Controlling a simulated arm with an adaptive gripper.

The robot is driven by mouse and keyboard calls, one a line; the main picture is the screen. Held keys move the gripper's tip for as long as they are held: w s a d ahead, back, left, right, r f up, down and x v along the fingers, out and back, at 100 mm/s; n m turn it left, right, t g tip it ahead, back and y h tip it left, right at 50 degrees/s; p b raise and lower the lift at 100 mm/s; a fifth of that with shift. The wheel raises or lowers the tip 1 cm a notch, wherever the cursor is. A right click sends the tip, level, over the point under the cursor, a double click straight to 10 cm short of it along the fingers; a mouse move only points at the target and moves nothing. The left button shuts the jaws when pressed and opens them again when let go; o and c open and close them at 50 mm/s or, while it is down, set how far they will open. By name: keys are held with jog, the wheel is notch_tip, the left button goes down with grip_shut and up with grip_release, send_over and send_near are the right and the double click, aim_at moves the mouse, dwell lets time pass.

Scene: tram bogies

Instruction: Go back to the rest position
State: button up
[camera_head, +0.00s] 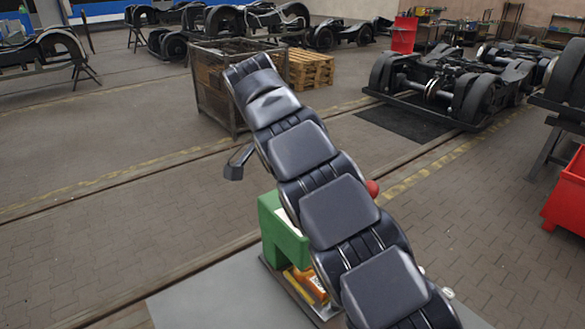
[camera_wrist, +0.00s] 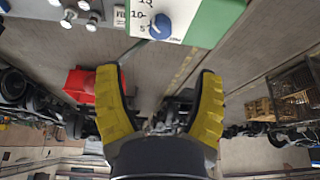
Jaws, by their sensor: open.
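My arm rises across the middle of the head view, and my gripper cannot be made out there. In the wrist view my gripper (camera_wrist: 158,74) has two yellow ribbed fingers spread wide apart, with nothing between them. A green box (camera_wrist: 214,18) with a white panel and a blue dial (camera_wrist: 160,27) is at the top of the wrist view, beyond the fingertips and apart from them. In the head view the green box (camera_head: 284,232) stands behind my arm, which partly hides it.
Near the box are a dark lever-like part (camera_head: 237,166), a red knob (camera_head: 373,188) and an orange item (camera_head: 303,277). A wire-mesh crate (camera_head: 214,95), wooden pallets (camera_head: 309,68), a bogie (camera_head: 452,80) and a red bin (camera_head: 568,195) stand around. The floor at left is clear.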

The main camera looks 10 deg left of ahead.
jog(key=s+d+r+n+g, duration=0.2)
jog(key=s+d+r+g, duration=0.1)
jog(key=s+d, duration=1.4)
jog(key=s+d+f+n+g+y, duration=0.1)
jog(key=s+f+n, duration=0.2)
jog(key=s, duration=0.8)
jog(key=s+f+n+g+y, duration=0.1)
jog(key=s+f, duration=0.4)
jog(key=s, duration=0.6)
jog(key=shift+d+n+y, duration=0.4)
jog(key=shift+n, duration=0.5)
